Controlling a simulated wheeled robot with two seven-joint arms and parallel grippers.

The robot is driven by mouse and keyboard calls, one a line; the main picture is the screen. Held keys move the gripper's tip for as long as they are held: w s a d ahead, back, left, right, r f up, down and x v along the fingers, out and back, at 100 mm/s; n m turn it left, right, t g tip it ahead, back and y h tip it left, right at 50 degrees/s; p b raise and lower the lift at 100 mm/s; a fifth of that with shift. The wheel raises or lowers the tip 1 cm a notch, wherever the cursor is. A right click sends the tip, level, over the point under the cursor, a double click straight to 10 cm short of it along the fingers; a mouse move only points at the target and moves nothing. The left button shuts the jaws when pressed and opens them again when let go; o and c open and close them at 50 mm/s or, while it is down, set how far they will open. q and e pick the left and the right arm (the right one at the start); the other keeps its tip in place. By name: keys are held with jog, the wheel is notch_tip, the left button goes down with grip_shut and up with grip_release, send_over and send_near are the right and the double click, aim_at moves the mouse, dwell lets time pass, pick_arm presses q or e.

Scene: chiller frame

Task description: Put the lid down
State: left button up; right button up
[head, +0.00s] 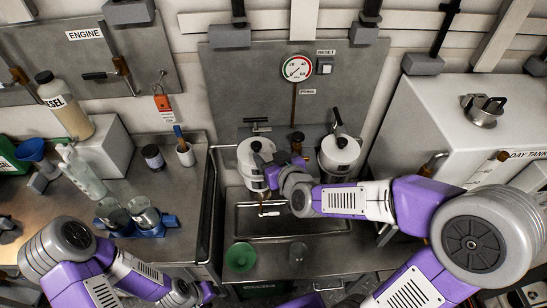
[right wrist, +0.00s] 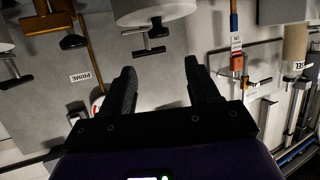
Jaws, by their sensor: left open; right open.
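No loose lid can be made out for certain. Two pale cylindrical canisters stand side by side at the wall panel, the left one (head: 250,152) and the right one (head: 340,155), each with a dark fitting on top. My right gripper (head: 270,172) is beside the left canister and partly hidden by its own wrist. In the right wrist view its two fingers (right wrist: 162,82) are apart with nothing between them. A pale canister (right wrist: 150,10) with a T-handle (right wrist: 150,42) shows beyond them, upside down. My left gripper (head: 205,292) is low at the left, small and partly out of frame.
A shallow metal tray (head: 325,228) lies below the canisters. A green bowl-like piece (head: 240,257) sits in front of it. The left bench holds a blue holder (head: 150,229) with metal cups, and bottles. A white day tank (head: 430,105) stands at the right.

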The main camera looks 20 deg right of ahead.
pick_arm(q)
jog(key=shift+f+b, duration=0.5)
jog(key=shift+f, duration=0.3)
pick_arm(e)
jog(key=shift+v, duration=1)
jog(key=shift+f, duration=0.15)
